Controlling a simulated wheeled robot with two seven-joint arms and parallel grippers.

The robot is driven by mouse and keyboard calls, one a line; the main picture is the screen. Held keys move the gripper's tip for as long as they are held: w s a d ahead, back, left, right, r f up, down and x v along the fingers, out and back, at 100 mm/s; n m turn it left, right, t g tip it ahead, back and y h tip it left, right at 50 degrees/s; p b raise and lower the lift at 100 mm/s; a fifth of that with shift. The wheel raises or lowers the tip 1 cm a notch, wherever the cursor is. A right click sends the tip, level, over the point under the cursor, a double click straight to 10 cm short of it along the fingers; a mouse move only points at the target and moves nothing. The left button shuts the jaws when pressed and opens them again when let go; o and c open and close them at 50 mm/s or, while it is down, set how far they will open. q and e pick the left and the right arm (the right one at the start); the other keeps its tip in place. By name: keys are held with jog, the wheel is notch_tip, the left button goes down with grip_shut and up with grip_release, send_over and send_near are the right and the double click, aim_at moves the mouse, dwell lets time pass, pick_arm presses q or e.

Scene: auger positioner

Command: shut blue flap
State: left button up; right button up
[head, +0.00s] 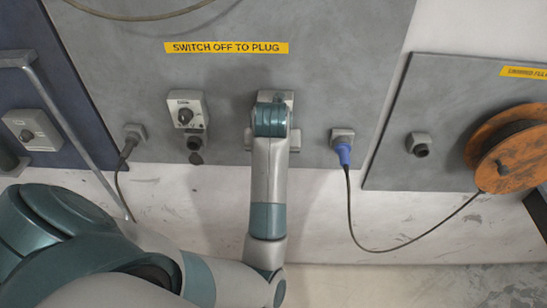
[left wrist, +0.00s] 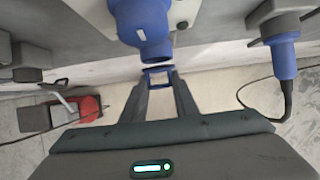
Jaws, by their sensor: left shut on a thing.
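In the left wrist view a blue socket (left wrist: 147,30) sticks out from the grey panel at the top middle. Just below its mouth is the blue flap (left wrist: 156,70), seen nearly edge-on. My left gripper (left wrist: 158,82) has its two fingertips at this flap and is shut on it. The flap stands a little apart from the socket's mouth. In the head view my left arm covers the socket, flap and fingertips; only a grey housing (head: 288,96) shows behind the wrist. My right gripper is in neither view.
A blue plug (head: 343,153) with a black cable sits right of my arm, also seen in the wrist view (left wrist: 280,38). A switch box (head: 186,110) and a cabled plug (head: 130,138) are left. An orange reel (head: 505,170) stands far right.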

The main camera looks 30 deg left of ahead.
pick_arm(q)
jog(key=shift+w, duration=0.1)
dwell(0.4)
jog(key=o, duration=1.1)
jog(key=shift+c, duration=0.2)
jog(key=shift+w+r, duration=0.1)
